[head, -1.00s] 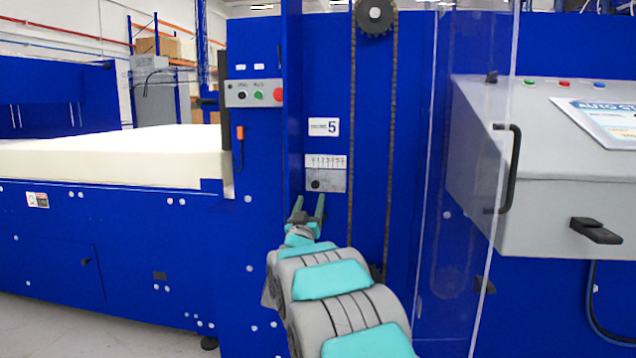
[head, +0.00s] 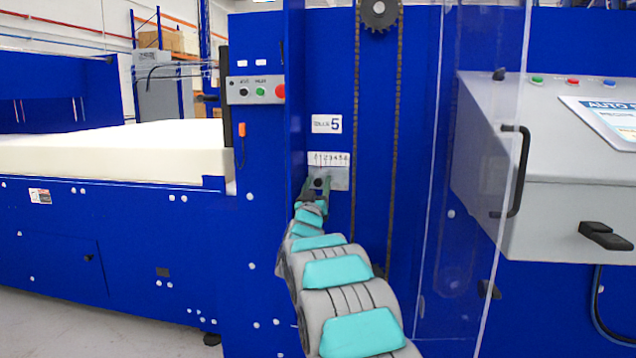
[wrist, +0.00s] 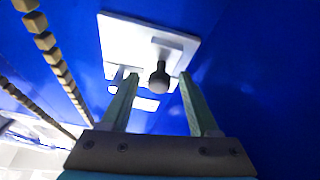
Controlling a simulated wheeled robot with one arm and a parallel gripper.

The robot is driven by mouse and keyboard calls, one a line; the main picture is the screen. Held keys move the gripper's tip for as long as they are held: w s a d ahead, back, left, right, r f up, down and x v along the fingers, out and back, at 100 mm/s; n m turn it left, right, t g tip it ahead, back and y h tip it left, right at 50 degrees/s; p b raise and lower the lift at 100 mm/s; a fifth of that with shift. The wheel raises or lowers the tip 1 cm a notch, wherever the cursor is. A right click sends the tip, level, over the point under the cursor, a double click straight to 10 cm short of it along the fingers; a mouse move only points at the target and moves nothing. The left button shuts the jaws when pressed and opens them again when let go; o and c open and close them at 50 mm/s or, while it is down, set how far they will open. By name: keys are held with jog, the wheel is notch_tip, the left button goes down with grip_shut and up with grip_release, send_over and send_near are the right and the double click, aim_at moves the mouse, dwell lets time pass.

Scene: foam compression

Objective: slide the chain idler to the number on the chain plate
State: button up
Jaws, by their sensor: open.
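The chain plate (head: 338,160) is a small pale plate with a number scale on the blue panel. Above it a white label (head: 326,124) reads 5. The idler's dark round knob (head: 318,182) sits at the left end of the plate, below the low numbers. In the wrist view the knob (wrist: 160,80) stands out from the pale plate (wrist: 120,42). My gripper (head: 317,184) is at the knob. In the wrist view the open gripper (wrist: 157,80) has one green finger on each side of the knob, with visible gaps. The fingertips partly hide the plate's lower part.
A chain (head: 356,120) runs vertically right of the plate from a sprocket (head: 379,12). A blue upright (head: 294,90) stands close on the left. A clear panel (head: 480,150) and a grey control box (head: 560,160) are to the right.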

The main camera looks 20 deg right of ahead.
jog(key=shift+w+d+r, duration=0.15)
jog(key=shift+w, duration=0.05)
grip_shut()
dwell(0.5)
dwell(0.9)
